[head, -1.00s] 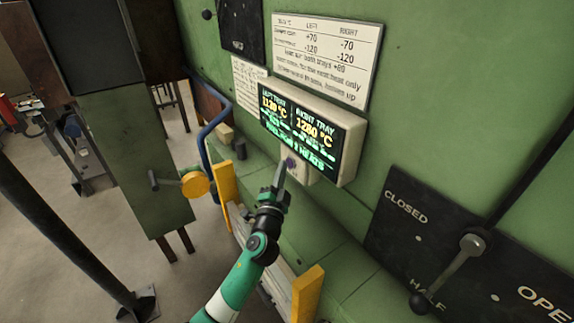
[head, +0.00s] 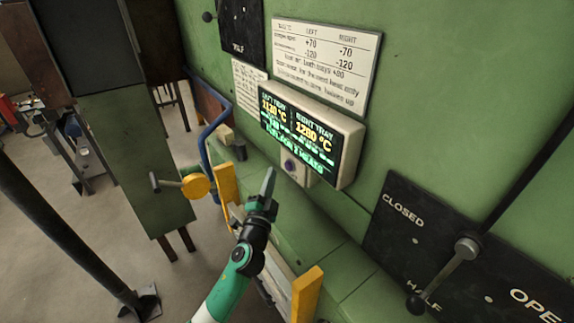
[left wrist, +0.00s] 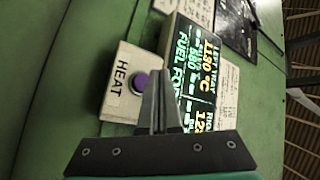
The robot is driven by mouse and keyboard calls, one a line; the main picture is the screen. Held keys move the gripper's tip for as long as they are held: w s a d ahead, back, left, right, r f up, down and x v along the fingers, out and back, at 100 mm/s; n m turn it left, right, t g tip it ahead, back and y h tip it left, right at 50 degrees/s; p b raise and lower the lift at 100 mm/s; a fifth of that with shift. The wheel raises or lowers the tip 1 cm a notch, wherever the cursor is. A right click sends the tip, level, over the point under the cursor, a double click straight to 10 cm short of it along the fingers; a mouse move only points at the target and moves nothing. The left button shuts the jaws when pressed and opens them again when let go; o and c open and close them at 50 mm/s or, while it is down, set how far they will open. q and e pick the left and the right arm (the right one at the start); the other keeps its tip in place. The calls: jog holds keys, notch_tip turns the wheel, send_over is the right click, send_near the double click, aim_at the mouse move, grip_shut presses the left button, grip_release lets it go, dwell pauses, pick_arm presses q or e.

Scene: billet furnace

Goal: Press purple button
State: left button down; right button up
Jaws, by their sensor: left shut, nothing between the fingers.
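The purple button (head: 290,166) sits on a small light box under the display on the green furnace wall. It also shows in the left wrist view (left wrist: 140,81), on a panel (left wrist: 122,88) marked HEAT. My left gripper (head: 269,172) is shut and empty. Its fingertips are left of the button in the head view and apart from it; in the left wrist view the fingers (left wrist: 157,85) stand just right of the button. The display (head: 300,132) reads 1130 °C for the left tray and 1280 °C for the right. My right gripper is not in view.
A lever (head: 440,275) on a black CLOSED/HALF/OPEN plate is at the lower right. White instruction plates (head: 325,62) hang above the display. Yellow posts (head: 307,293) and a blue bent bar (head: 207,140) stand near my left arm. A green ledge runs below the display.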

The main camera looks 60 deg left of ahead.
pick_arm(q)
jog(key=s, duration=0.2)
jog(key=shift+s+d+p, duration=0.1)
jog(key=shift+s+p, duration=0.25)
jog(key=shift+s, duration=0.05)
dwell(0.7)
